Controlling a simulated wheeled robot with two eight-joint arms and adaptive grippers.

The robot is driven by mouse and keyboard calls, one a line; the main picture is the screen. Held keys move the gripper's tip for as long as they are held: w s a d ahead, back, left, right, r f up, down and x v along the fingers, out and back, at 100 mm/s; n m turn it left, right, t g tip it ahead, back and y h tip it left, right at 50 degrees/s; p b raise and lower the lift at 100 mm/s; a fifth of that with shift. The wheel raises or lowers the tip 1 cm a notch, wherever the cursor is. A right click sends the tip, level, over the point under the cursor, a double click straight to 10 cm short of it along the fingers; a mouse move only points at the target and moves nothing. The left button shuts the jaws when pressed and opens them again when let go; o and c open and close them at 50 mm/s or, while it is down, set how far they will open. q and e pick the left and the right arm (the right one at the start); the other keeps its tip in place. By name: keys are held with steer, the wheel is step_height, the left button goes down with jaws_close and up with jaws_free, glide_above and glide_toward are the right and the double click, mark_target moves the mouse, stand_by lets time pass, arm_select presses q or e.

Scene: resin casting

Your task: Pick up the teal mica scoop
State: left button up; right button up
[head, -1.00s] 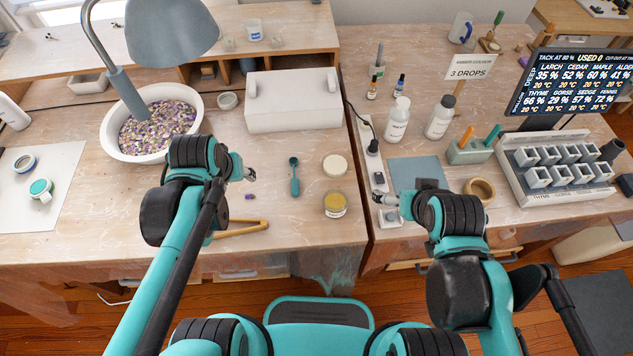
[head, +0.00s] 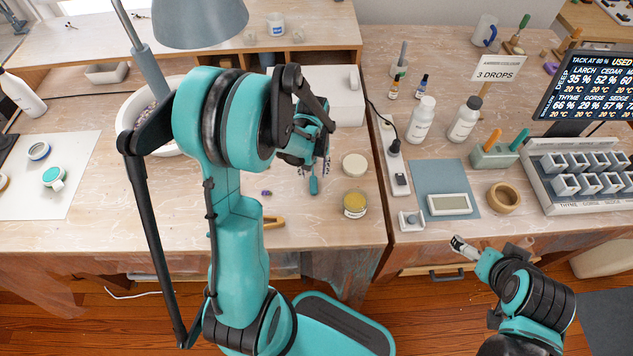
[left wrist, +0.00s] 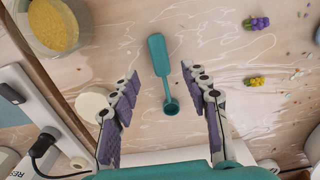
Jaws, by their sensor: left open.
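The teal mica scoop (head: 313,186) lies on the wooden workbench. In the head view only the end of its handle shows clearly; my left gripper (head: 314,165) covers the rest from above. In the left wrist view the whole scoop (left wrist: 158,56) shows, with its round bowl towards the gripper. My left gripper (left wrist: 160,84) is open and empty, its purple-padded fingers on either side of the scoop's line, apart from it. My right gripper (head: 463,247) is at the front edge of the right bench, away from the scoop; its jaw state is unclear.
A jar of yellow powder (head: 355,205) and a pale round lid (head: 355,165) stand right of the scoop. Wooden tongs (head: 273,222) lie partly behind my left arm. A white box (head: 347,100) and a lamp (head: 200,22) stand behind. Small purple bits lie nearby.

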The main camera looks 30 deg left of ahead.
mark_target(313, 180)
arm_select(q)
steer(key=f, duration=0.1)
steer(key=f+b, duration=0.1)
steer(key=f, duration=0.1)
steer(key=f+b, duration=0.1)
steer(key=f, duration=0.1)
steer(key=shift+w+a, duration=0.2)
steer(key=shift+w, duration=0.1)
steer(key=shift+r, duration=0.15)
steer(key=shift+c, duration=0.7)
steer(key=c, duration=0.8)
